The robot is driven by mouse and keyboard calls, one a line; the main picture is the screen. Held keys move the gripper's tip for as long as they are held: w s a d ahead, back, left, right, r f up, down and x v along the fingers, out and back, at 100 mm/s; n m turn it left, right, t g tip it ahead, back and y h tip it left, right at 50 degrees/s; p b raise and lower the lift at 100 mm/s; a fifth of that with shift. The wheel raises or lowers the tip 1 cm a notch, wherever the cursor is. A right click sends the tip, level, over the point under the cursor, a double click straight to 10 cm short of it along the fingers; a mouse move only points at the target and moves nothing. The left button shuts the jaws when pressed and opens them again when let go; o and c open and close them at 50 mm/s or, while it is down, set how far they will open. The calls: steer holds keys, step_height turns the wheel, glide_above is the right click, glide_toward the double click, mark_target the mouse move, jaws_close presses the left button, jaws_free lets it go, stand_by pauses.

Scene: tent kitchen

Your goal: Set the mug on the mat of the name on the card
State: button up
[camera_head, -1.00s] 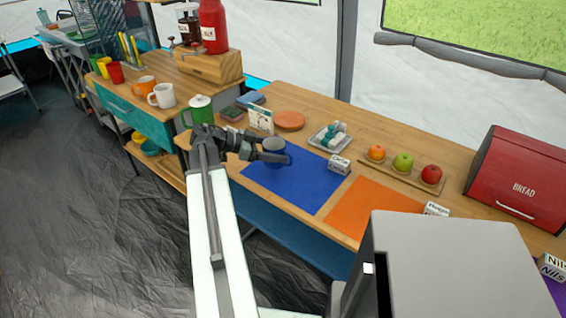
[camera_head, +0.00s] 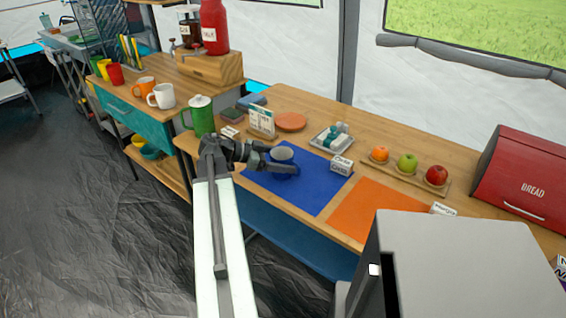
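A blue-grey mug (camera_head: 282,154) with a pale inside is upright over the far part of the blue mat (camera_head: 310,190). My gripper (camera_head: 284,163) reaches it from the left, with dark fingers around its near side; the mug moves along with it. Whether its base touches the mat is hidden. A small white name block (camera_head: 342,165) stands at the blue mat's right edge. The orange mat (camera_head: 372,209) lies to the right, with another name block (camera_head: 442,209) at its edge. A standing card (camera_head: 262,121) is behind the gripper; its writing is too small to read.
A tray with a white item and bottles (camera_head: 331,138) and a board of three fruits (camera_head: 408,172) stand behind the mats. A green lidded pot (camera_head: 199,115) is left of my gripper. A red bread box (camera_head: 525,180) is at the right. A grey box-shaped body blocks the lower right.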

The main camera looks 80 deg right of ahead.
steer(key=shift+o, duration=0.9)
steer(key=shift+r, duration=0.1)
steer(key=shift+r+p, duration=0.25)
steer(key=shift+p, duration=0.05)
steer(key=p+v, duration=0.4)
steer(key=v, duration=0.8)
steer(key=shift+f, duration=0.15)
